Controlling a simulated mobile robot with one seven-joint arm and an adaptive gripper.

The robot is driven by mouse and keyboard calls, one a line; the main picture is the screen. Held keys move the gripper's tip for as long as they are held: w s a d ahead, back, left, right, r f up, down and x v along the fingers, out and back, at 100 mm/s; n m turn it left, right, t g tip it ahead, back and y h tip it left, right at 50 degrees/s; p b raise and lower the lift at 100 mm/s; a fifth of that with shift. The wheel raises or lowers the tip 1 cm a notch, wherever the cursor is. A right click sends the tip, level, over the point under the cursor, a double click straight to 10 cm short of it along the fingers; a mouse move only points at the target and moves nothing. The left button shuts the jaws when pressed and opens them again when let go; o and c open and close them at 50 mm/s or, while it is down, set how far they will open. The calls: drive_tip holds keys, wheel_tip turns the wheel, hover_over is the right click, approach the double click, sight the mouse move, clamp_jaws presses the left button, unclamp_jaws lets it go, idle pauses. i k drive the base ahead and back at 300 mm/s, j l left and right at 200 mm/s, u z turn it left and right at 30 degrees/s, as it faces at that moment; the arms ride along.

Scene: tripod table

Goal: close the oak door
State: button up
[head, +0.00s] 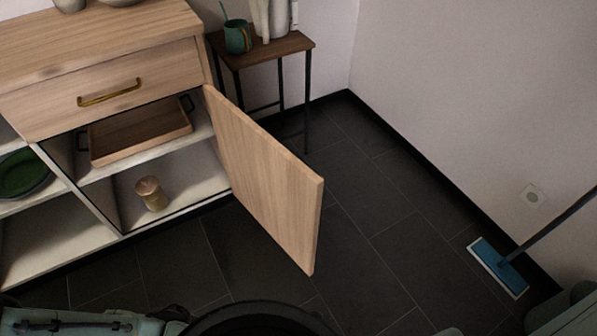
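The oak door (263,180) stands wide open in the head view, swung out from the right side of the cabinet (70,57). Its free edge points toward the bottom right, over the dark floor. Its hinge side is at the cabinet's right front edge. Behind it the compartment is open, with a wooden tray (140,133) on the upper shelf and a small wooden jar-like object (151,193) on the lower one. My gripper cannot be made out in this view.
A drawer (98,90) with a brass handle is shut above the compartment. A small side table (264,47) holding a green mug (237,37) stands behind the door. Dark floor (385,225) is clear right of the door.

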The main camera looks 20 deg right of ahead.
sight(285, 195)
drive_tip(key=i+l+z, duration=0.1)
drive_tip(key=l+z, duration=0.15)
drive_tip(key=z, duration=0.15)
drive_tip(key=i+l+z, duration=0.1)
drive_tip(key=l+z, duration=0.15)
drive_tip(key=z, duration=0.2)
drive_tip(key=i+l+z, duration=0.15)
drive_tip(key=z, duration=0.25)
drive_tip(key=i+l+z, duration=0.25)
drive_tip(key=i, duration=0.15)
drive_tip(key=i+l+z, duration=0.2)
drive_tip(key=i, duration=0.2)
drive_tip(key=i+u, duration=0.15)
drive_tip(key=u, duration=0.3)
drive_tip(key=i+l+u, duration=0.1)
drive_tip(key=u, duration=0.3)
drive_tip(key=i+l+u, duration=0.1)
drive_tip(key=u, duration=0.35)
drive_tip(key=l+u, duration=0.25)
drive_tip(key=u, duration=0.15)
drive_tip(key=i+l+u, duration=0.1)
drive_tip(key=u, duration=0.35)
drive_tip(key=l+u, duration=0.3)
drive_tip(key=u, duration=0.15)
drive_tip(key=j, duration=0.25)
drive_tip(key=k, duration=0.05)
